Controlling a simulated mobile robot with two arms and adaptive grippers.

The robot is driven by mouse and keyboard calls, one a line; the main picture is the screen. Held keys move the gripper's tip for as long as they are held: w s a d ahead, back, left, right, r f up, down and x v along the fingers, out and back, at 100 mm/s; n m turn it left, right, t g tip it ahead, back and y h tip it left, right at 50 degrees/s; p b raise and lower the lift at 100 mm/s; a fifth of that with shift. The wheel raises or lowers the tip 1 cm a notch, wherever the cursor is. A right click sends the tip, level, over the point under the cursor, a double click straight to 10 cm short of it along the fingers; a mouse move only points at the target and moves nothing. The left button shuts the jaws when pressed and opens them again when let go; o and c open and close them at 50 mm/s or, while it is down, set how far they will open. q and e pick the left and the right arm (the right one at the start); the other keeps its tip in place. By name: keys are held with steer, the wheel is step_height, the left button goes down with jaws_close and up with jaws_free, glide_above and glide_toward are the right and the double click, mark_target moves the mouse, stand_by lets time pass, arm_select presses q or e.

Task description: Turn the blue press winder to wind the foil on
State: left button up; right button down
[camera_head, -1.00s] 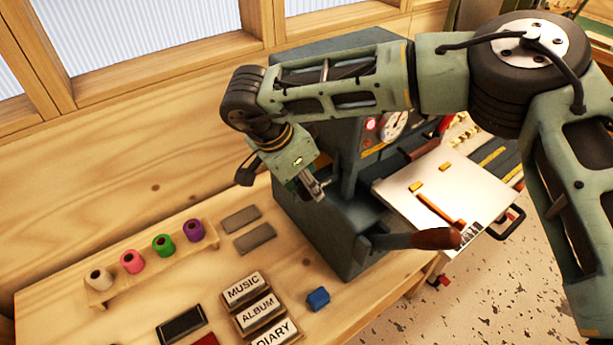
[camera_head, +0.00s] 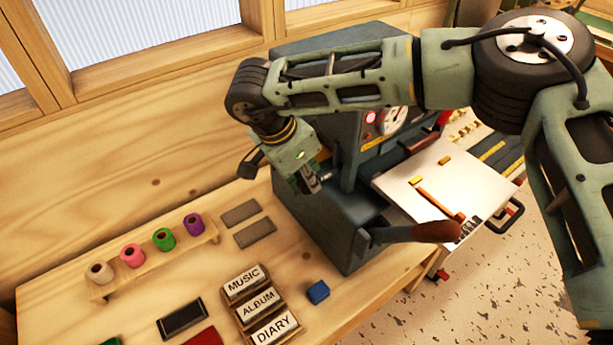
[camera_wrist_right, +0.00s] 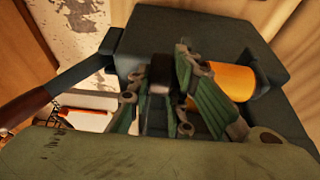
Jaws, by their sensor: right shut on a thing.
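The blue-grey press (camera_head: 318,222) stands on the wooden bench. It also shows in the right wrist view (camera_wrist_right: 215,50). My right gripper (camera_head: 314,184) is at the press's left side in the head view, pointing down. In the right wrist view, my right gripper (camera_wrist_right: 160,95) is shut on a dark knob (camera_wrist_right: 160,72), which looks like the winder; the fingers cover much of it. An orange foil roll (camera_wrist_right: 232,82) sits on the press right beside the fingers. My left gripper is not in view.
The press's brown-handled lever (camera_head: 432,232) sticks out at its front. A pale plate (camera_head: 410,190) lies at its right. A rack (camera_head: 170,260) holds several coloured rolls. Title blocks (camera_head: 262,300) and a small blue block (camera_head: 317,291) stand on the bench.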

steer(key=y+b, duration=0.1)
steer(key=g+b, duration=0.1)
steer(key=y+b, duration=0.1)
steer(key=shift+w+d+f+g+y, duration=0.2)
steer(key=shift+w+d+g+y, duration=0.1)
steer(key=shift+g, duration=0.1)
steer(key=shift+r+g+y+b, duration=0.15)
steer(key=shift+g+y+b, duration=0.35)
steer(key=shift+y, duration=0.2)
steer(key=shift+r, duration=0.15)
steer(key=c, duration=2)
jaws_free()
steer(key=o, duration=0.4)
steer(key=shift+s, duration=0.1)
